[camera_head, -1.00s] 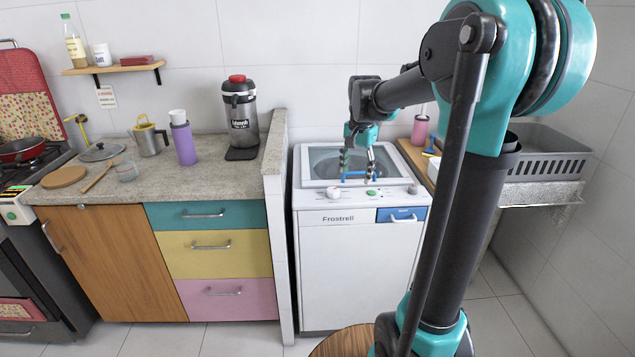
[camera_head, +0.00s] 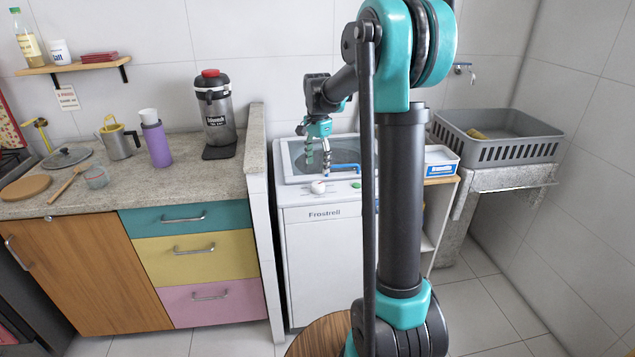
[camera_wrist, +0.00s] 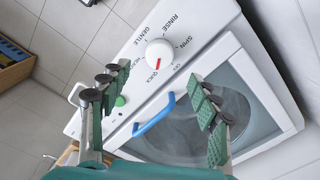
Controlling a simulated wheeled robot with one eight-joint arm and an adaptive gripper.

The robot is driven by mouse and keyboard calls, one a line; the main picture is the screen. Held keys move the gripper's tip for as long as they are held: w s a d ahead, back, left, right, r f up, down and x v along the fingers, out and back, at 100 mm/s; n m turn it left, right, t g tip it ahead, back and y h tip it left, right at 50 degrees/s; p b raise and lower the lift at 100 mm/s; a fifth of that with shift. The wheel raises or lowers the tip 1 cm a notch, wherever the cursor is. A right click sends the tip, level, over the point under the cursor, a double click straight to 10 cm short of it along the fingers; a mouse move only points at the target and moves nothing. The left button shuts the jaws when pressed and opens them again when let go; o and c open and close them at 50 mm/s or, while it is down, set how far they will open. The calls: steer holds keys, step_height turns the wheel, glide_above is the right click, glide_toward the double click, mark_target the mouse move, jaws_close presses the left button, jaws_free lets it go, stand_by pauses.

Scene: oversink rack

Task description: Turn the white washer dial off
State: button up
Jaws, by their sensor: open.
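The white washer (camera_head: 310,240) stands in the middle of the head view. Its round white dial (camera_head: 318,187) is on the front of the top panel; it also shows in the wrist view (camera_wrist: 160,53). The dial's red mark points toward QUICK; labels SPIN, RINSE, GENTLE and OFF surround the dial. My gripper (camera_head: 318,164) is open and empty above the dial, pointing down. In the wrist view, the dial lies just beyond and between the spread fingertips (camera_wrist: 161,79), and I see no contact.
A blue handle (camera_wrist: 154,115) crosses the washer lid close to the fingers. A green button (camera_wrist: 121,100) sits on the panel beside the left finger. A partition wall (camera_head: 260,200) borders the washer's left side. A grey basket (camera_head: 500,135) is at right.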

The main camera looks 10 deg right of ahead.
mark_target(318, 184)
step_height(318, 184, down, 8)
steer(key=shift+r, duration=0.1)
stand_by(0.4)
steer(key=c, duration=1.2)
